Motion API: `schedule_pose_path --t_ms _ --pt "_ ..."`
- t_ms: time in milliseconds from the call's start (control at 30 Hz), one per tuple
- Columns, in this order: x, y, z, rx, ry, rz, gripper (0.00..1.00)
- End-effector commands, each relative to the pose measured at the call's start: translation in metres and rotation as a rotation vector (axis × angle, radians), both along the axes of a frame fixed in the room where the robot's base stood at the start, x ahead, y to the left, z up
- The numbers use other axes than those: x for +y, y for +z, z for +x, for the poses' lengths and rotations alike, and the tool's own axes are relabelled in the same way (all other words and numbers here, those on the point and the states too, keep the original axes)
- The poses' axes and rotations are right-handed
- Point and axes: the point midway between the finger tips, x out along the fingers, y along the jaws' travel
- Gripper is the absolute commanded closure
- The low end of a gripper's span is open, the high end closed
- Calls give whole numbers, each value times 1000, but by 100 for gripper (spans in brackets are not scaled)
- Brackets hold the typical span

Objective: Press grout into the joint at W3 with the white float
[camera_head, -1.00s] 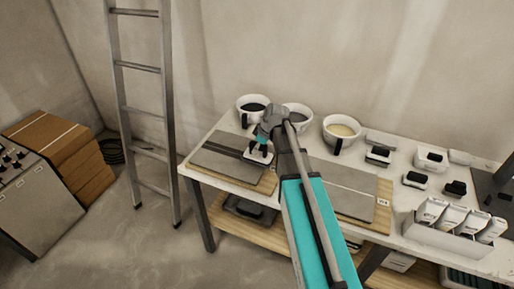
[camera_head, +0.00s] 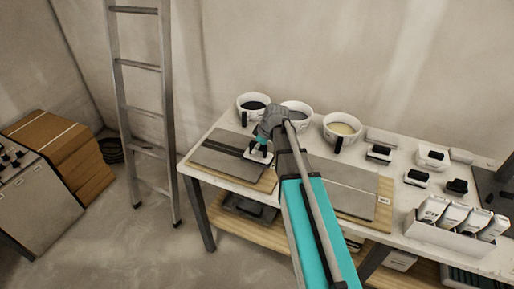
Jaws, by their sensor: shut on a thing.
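My gripper (camera_head: 262,139) is shut on the handle of the white float (camera_head: 258,156). The float is low over the right part of the left grey tile panel (camera_head: 220,155), at the right end of its dark joint (camera_head: 233,149). I cannot tell whether it touches the tile. A second grey tile panel (camera_head: 345,190) lies on a wooden board to the right, with a small label (camera_head: 384,201) by its edge that looks like W3 but is too small to be sure. My arm hides the left part of that panel.
Behind the panels stand a bucket of dark grout (camera_head: 253,104), a grey one (camera_head: 296,115) and a cream one (camera_head: 342,130). Several black-handled tools, such as one float (camera_head: 378,153), lie right. A box of white packs (camera_head: 418,229) stands front right. A ladder (camera_head: 143,90) stands left of the table.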

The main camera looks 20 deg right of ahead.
Motion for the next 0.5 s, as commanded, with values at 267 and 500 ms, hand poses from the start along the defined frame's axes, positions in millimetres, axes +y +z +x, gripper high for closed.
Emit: schedule_pose_path --t_ms 267,500 --pt "0 -1 0 0 0 0 100" --pt "4 -2 3 0 0 0 100"
